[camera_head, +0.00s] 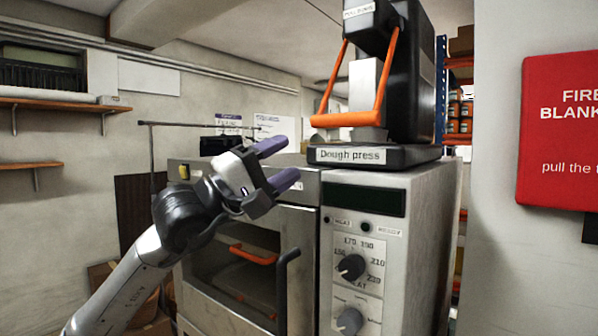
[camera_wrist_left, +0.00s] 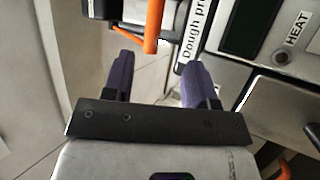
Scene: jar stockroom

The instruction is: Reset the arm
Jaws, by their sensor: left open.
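My left gripper (camera_head: 278,163) is raised in front of the oven's upper front in the head view, with its purple fingers apart and nothing between them. In the left wrist view the two purple fingers (camera_wrist_left: 155,85) are spread with a gap between them. My left arm reaches up from the bottom left. My right gripper is not in view.
An oven (camera_head: 390,185) with knobs and a dark handle stands just behind the gripper. A dough press (camera_head: 375,156) with an orange handle (camera_head: 346,119) sits on top. A red fire blanket box (camera_head: 562,130) is at right. Wall shelves (camera_head: 50,104) are at left.

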